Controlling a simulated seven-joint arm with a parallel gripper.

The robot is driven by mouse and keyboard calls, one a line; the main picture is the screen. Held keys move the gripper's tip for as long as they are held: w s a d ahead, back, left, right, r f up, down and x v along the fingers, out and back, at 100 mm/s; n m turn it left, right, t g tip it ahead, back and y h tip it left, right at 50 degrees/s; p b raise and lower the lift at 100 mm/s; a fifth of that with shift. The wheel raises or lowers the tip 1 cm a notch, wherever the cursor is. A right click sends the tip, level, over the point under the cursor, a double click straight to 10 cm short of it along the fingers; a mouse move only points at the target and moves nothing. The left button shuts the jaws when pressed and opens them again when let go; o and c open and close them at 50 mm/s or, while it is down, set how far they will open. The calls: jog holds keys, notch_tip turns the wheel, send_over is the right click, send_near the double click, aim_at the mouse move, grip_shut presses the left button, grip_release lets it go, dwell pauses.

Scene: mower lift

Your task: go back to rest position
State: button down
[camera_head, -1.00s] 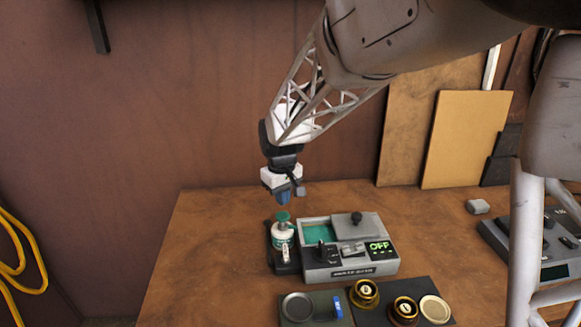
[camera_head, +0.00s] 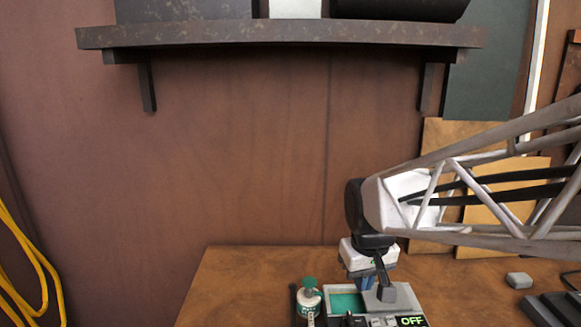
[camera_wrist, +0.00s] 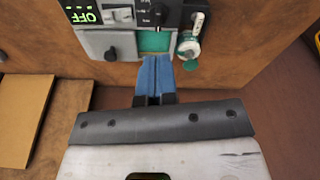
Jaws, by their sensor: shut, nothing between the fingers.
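My gripper (camera_wrist: 156,62) is shut and empty, its blue fingers together in the wrist view. In the head view my gripper (camera_head: 368,284) hangs over the back of the grey device, and its fingertips are partly hidden. The grey device (camera_head: 404,299) has a green recess, a lid with a dark knob and a display reading OFF. It also shows in the wrist view (camera_wrist: 112,38), beyond the fingertips. A white and green bottle (camera_head: 308,301) with a green top stands at the device's left; it shows in the wrist view (camera_wrist: 188,45) too.
The wooden bench (camera_head: 240,285) is clear left of the bottle. A dark shelf (camera_head: 280,34) is fixed to the wall above. A small grey block (camera_head: 519,280) lies at the right. Boards (camera_head: 440,135) lean on the wall behind my arm. A yellow hose (camera_head: 38,262) hangs at the far left.

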jog(key=s+d+m+t, duration=0.1)
jog(key=s+d, duration=0.3)
jog(key=s, duration=1.1)
jog(key=shift+d+r+m, duration=0.2)
jog(key=shift+r+m, duration=0.15)
jog(key=shift+m, duration=0.55)
jog(key=w+a+f+n, duration=0.1)
jog(key=w+a, duration=0.3)
jog(key=w, duration=0.6)
jog(key=w+a+f+n+g, duration=0.1)
jog(key=w+a, duration=0.4)
jog(key=w, duration=0.6)
jog(key=w+a+f+n+g, duration=0.1)
jog(key=w+a+f+n, duration=0.2)
jog(key=w, duration=0.7)
jog(key=shift+w+a+f+n, duration=0.15)
jog(key=shift+w+a+n, duration=0.25)
jog(key=shift+a+n, duration=0.25)
jog(key=shift+f, duration=0.15)
jog(key=shift+f, duration=3.15)
